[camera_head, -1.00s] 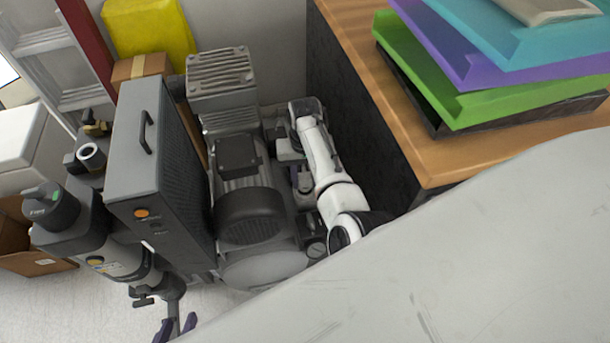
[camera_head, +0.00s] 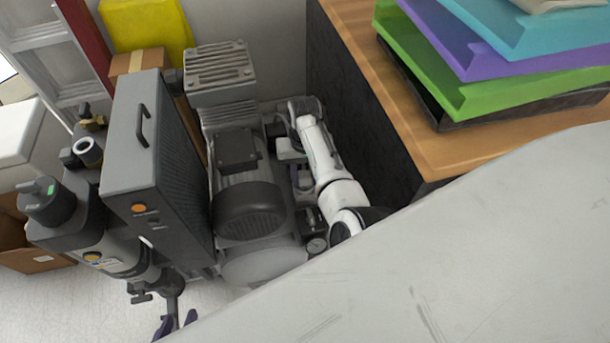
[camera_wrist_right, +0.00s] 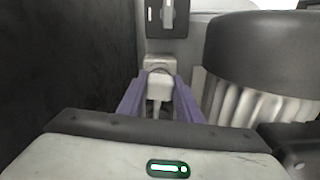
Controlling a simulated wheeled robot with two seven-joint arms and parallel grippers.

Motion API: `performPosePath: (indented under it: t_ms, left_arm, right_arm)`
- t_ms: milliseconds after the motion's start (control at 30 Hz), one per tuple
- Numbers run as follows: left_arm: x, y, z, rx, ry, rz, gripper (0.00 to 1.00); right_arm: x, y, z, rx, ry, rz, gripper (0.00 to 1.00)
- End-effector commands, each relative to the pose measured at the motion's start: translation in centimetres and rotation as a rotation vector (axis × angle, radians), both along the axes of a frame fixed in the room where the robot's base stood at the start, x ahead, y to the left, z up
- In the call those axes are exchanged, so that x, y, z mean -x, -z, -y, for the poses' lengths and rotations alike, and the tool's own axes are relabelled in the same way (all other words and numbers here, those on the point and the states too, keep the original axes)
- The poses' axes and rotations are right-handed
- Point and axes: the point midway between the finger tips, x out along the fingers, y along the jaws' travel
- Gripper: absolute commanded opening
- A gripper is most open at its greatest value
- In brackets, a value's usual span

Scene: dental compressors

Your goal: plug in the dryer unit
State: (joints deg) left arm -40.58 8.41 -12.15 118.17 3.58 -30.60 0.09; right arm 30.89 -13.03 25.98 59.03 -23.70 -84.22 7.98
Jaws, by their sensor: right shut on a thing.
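My right gripper (camera_wrist_right: 160,98) has its purple fingers shut on a pale plug (camera_wrist_right: 159,86) in the right wrist view. The plug is directly in front of a light grey block (camera_wrist_right: 158,63); I cannot tell whether it is seated in it. In the head view the right gripper (camera_head: 302,180) is low between the compressor (camera_head: 245,175) and the dark cabinet side, partly hidden by my arm. The dryer unit appears to be the tall grey box (camera_head: 134,150) with a handle and orange button.
A wooden-topped cabinet (camera_head: 400,115) with stacked coloured trays (camera_head: 480,100) stands close on the right. Grey cylinders (camera_head: 85,225) stand left of the tall box. A switch panel (camera_wrist_right: 167,18) is above the block. The gap around my right arm is narrow.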

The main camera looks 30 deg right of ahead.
Motion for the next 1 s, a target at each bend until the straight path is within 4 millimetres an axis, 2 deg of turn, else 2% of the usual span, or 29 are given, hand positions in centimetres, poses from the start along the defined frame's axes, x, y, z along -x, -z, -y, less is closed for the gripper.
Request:
performPosePath:
  t_ms: [133,167,267,533,633,767,1000]
  left_arm:
    - [0.0,0.4,0.0,0.0,0.0,0.0,0.31]
    - [0.0,0.3,0.0,0.0,0.0,0.0,0.31]
    - [0.0,0.2,0.0,0.0,0.0,0.001,0.31]
    - [0.0,0.2,0.0,0.0,0.0,0.001,0.31]
    - [-0.1,-0.2,0.0,0.001,-0.001,0.002,0.31]
    - [-0.1,-1.1,0.0,-0.002,0.0,0.003,0.31]
    - [0.1,-2.0,0.0,-0.007,-0.001,-0.006,0.31]
  right_arm:
    - [0.0,0.6,0.0,0.0,0.0,0.001,0.09]
    - [0.0,0.5,0.0,0.0,0.0,0.001,0.37]
    - [0.0,0.4,0.0,0.0,0.0,0.001,0.54]
    - [0.0,0.4,0.0,0.0,0.0,0.0,0.54]
    - [0.0,-0.2,0.0,-0.001,0.0,0.001,0.54]
    - [-0.1,-2.3,0.0,0.0,0.001,0.002,0.54]
    - [-0.1,-7.1,0.0,0.0,0.0,0.002,0.54]
